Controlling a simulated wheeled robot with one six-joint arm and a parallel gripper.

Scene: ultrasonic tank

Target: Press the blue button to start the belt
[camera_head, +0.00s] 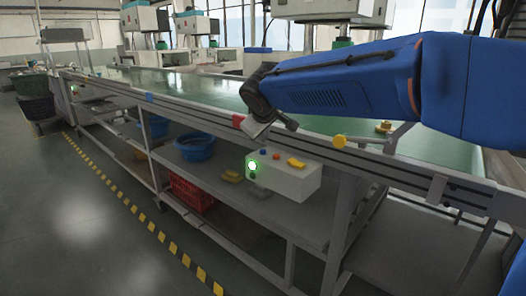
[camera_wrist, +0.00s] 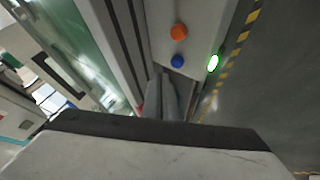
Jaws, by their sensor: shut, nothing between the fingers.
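The blue button (camera_head: 264,154) is on top of a white control box (camera_head: 297,184) below the belt's near rail. In the wrist view the blue button (camera_wrist: 177,61) lies just beyond and slightly right of the fingertips, with an orange button (camera_wrist: 179,32) above it. My gripper (camera_head: 250,139) is above the box's left end. In the wrist view my gripper (camera_wrist: 164,76) has its fingers together and empty. Its tips look close to the blue button, with no clear contact. The green belt (camera_head: 190,86) runs along the frame behind.
A lit green button (camera_head: 252,166) is on the box's front end. A blue basin (camera_head: 196,148) and red crate (camera_head: 192,194) are below. Floor at left is clear.

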